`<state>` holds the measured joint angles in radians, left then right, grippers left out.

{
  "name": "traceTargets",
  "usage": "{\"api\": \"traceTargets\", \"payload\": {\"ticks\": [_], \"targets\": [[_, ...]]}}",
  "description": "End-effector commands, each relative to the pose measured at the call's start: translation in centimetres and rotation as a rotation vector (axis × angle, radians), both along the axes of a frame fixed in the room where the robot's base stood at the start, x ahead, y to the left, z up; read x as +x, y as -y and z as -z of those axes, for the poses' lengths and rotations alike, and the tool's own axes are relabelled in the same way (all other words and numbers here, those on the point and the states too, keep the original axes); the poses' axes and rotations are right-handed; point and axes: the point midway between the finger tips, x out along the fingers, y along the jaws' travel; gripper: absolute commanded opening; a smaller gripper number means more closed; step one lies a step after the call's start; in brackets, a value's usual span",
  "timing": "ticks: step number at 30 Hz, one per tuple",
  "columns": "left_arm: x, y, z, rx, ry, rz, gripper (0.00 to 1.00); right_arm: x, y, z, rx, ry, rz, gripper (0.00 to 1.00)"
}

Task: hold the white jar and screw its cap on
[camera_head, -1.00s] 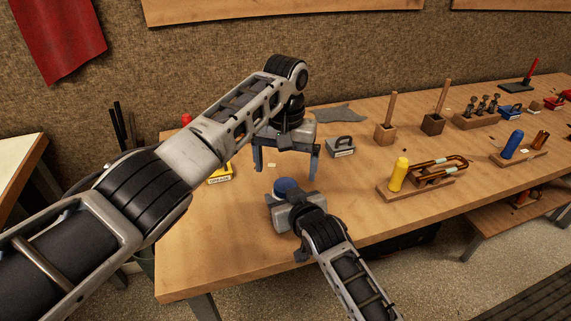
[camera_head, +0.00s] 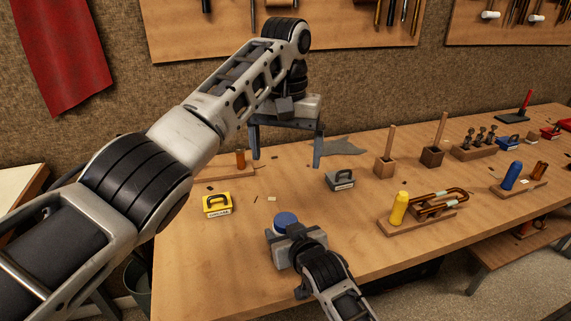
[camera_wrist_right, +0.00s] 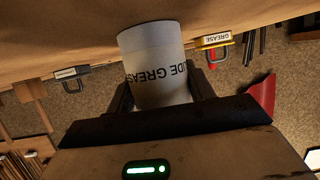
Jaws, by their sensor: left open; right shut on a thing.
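My right gripper (camera_head: 284,236) is shut on the white jar (camera_wrist_right: 158,60), held near the table's front edge. In the right wrist view the jar shows dark lettering and appears upside down, its cap end hidden behind the gripper. In the head view the round blue cap (camera_head: 285,218) is on top, at the right gripper's jaws. I cannot tell how tightly it sits. My left gripper (camera_head: 287,163) is open and empty, pointing down, above and clear of the cap.
A yellow labelled block with a handle (camera_head: 217,205) stands left of the jar, and a grey one (camera_head: 340,180) at its right. Farther right is a wooden stand (camera_head: 428,214) with a yellow cylinder and brass tubing. The tabletop between them is mostly clear.

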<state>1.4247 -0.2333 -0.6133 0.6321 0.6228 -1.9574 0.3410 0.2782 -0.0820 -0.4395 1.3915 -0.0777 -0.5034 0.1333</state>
Motion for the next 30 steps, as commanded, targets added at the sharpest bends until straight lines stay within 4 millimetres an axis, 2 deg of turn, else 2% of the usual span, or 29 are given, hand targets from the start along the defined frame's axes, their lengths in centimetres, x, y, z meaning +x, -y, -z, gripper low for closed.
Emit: {"api": "traceTargets", "payload": {"ticks": [8, 9, 11, 12, 23, 26, 30], "targets": [[0.0, 0.0, -0.2, 0.000, 0.000, 0.000, 0.94, 0.0, 0.1, 0.1, -0.001, -0.002, 0.001, 0.00], [0.0, 0.0, -0.1, 0.000, 0.000, 0.000, 0.94, 0.0, 0.1, 0.1, -0.001, -0.002, 0.001, 0.58], [0.0, 0.0, -0.1, 0.000, 0.000, 0.000, 0.94, 0.0, 0.1, 0.1, -0.001, -0.001, 0.001, 0.75], [0.0, 0.0, -0.1, 0.000, 0.000, 0.000, 0.94, 0.0, 0.0, 0.1, -0.001, -0.001, 0.001, 0.78], [0.0, 0.0, -0.2, 0.000, 0.000, -0.001, 0.94, -0.5, 0.2, -0.2, -0.001, -0.001, 0.001, 0.78], [0.0, 0.0, -0.4, 0.000, 0.000, -0.001, 0.94, -1.5, 0.7, -0.6, 0.000, 0.000, 0.001, 0.78], [0.0, 0.0, -0.7, 0.000, 0.000, -0.001, 0.94, -3.9, 1.6, -1.7, -0.002, 0.000, 0.001, 0.78]]}}
